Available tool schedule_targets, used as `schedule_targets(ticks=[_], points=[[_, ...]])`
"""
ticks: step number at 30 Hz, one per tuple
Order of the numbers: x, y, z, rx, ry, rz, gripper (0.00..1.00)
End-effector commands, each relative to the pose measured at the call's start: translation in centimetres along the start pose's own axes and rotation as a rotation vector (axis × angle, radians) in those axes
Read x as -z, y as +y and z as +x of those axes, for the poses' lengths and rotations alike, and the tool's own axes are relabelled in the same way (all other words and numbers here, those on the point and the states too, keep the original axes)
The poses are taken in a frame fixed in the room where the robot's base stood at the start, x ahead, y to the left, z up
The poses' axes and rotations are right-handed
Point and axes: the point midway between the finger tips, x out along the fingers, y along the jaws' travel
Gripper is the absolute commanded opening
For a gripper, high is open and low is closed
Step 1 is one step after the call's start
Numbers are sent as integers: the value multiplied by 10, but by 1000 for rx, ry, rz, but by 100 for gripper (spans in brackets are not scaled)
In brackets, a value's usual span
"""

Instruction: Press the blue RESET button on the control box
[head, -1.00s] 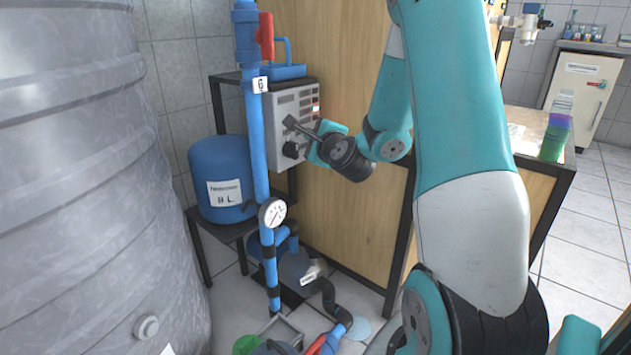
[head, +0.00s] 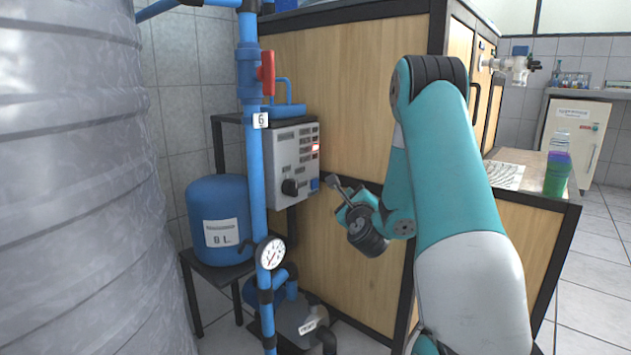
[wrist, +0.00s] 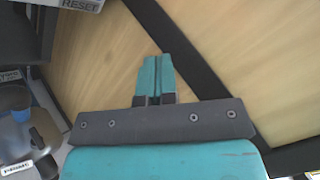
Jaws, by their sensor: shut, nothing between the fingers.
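The grey control box (head: 293,160) is mounted against the wooden panel behind the blue pipe in the head view. A blue button (head: 315,184) sits at its lower right, beside a black knob (head: 290,187). A RESET label (wrist: 80,6) shows at the top left edge of the wrist view, on a corner of the box; the button itself is out of that view. My gripper (head: 334,183) is just right of the blue button in the head view, apparently apart from it. In the wrist view my gripper (wrist: 158,75) is shut and empty, in front of bare wood.
A vertical blue pipe (head: 253,150) with a red-handled valve (head: 267,73) and a gauge (head: 270,253) stands left of the box. A large grey tank (head: 70,180) fills the left side. A dark frame bar (wrist: 180,45) crosses near my fingers in the wrist view.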

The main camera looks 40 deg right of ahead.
Motion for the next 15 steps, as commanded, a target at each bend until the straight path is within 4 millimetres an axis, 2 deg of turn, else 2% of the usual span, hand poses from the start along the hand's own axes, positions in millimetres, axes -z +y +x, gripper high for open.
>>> schedule_targets(ticks=[3, 15], points=[[-11, 1, 8, -5, 0, 1, 0], [-28, 18, 31, -4, 0, -1, 0]])
